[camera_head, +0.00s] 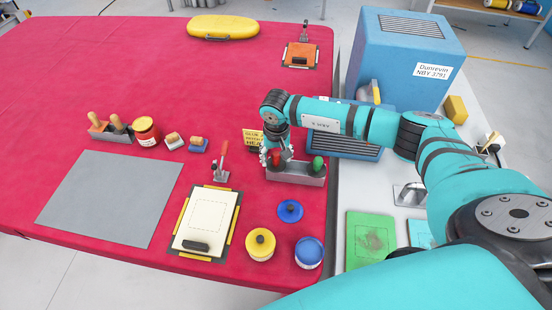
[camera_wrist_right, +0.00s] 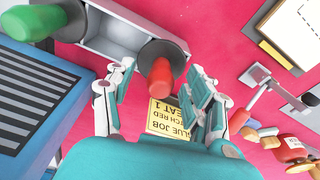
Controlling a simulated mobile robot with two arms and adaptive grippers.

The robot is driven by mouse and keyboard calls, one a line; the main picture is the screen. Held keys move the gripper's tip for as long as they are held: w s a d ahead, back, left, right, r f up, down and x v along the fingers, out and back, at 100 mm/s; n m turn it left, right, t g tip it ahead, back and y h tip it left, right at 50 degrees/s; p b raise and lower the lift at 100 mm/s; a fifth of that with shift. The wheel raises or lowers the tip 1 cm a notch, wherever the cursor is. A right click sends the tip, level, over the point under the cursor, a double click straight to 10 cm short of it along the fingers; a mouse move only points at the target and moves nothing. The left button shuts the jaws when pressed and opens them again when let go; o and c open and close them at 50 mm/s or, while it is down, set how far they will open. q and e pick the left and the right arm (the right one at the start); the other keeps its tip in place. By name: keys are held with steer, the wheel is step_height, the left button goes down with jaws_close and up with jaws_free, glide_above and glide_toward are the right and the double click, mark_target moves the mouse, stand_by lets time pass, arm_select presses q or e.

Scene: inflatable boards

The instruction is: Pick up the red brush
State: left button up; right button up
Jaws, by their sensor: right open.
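The red brush (camera_head: 276,159) stands upright, handle up, in the left part of a grey metal holder near the right edge of the red table. A green-handled brush (camera_head: 318,164) stands at the holder's right end. My right gripper (camera_head: 277,154) is open above the holder, at the red handle. In the right wrist view the red handle (camera_wrist_right: 160,78) shows between the two spread fingers of the gripper (camera_wrist_right: 161,84); I see no closed grip on it. The green handle (camera_wrist_right: 34,22) is at the upper left there. My left gripper is not in view.
The grey holder (camera_head: 296,178) has a blue vented box (camera_head: 345,146) close on its right. A yellow card (camera_head: 253,136) stands behind it. A red-handled toggle clamp (camera_head: 222,172) is to the left. Blue and yellow tins (camera_head: 309,253) are in front.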

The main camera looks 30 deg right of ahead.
steer(key=shift+f, duration=0.5)
steer(key=shift+w+f, duration=0.1)
steer(key=shift+f, duration=0.25)
jaws_close()
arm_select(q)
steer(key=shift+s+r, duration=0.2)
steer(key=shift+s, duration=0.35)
